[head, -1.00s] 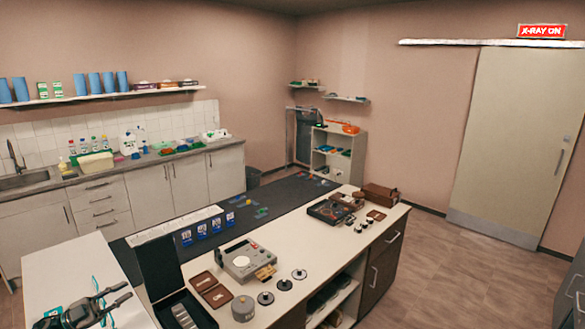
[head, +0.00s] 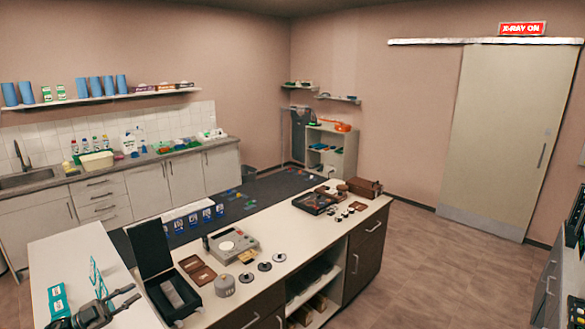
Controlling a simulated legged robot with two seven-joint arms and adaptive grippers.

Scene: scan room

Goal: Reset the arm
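My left gripper (head: 136,292) is at the lower left of the head view, above the white worktop (head: 70,255). Its two dark fingers point right with a gap between them, and nothing shows between them. Part of my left arm is cut off by the bottom edge. My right gripper is not in view.
Teal boxes (head: 58,301) and an upright teal frame (head: 96,277) are close to my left gripper. An open black case (head: 152,248), a grey device (head: 231,243) and a grey canister (head: 225,285) stand on the counter to its right. Floor (head: 440,270) at right is clear.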

